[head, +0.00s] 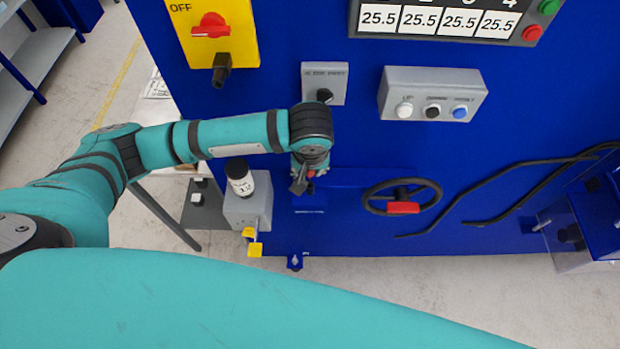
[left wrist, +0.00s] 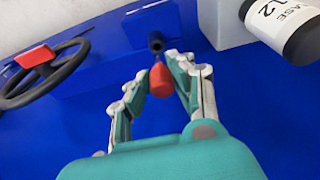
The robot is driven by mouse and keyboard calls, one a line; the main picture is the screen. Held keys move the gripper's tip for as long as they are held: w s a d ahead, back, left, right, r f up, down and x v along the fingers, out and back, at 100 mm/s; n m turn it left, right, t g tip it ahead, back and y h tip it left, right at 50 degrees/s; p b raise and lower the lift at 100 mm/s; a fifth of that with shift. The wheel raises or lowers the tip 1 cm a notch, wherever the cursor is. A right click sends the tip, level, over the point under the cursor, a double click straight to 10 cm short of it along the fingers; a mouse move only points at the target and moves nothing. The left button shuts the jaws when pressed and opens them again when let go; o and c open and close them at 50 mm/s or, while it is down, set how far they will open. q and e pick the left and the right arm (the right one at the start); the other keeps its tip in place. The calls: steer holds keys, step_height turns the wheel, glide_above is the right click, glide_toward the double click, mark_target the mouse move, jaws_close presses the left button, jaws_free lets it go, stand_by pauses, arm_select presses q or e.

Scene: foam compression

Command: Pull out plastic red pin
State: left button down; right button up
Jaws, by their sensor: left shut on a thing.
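The red plastic pin (left wrist: 161,81) is between the two fingers of my left gripper (left wrist: 160,75) in the left wrist view. The fingers are shut on it. Its thin tip points toward a dark round hole (left wrist: 156,42) in the blue machine; I cannot tell whether the tip is still inside the hole. My right gripper is not in view.
A black handwheel (head: 402,197) with a red grip is right of the gripper. A grey box with a labelled dark bottle (head: 240,178) stands close on the left. A button box (head: 433,94) and a yellow switch plate (head: 215,30) are above. Black cables (head: 520,185) hang at right.

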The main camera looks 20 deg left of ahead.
arm_select(q)
steer(key=shift+r+p, duration=0.45)
steer(key=shift+r, duration=0.25)
steer(key=shift+w+v, duration=0.25)
steer(key=shift+v, duration=0.75)
steer(key=shift+s+r, duration=0.1)
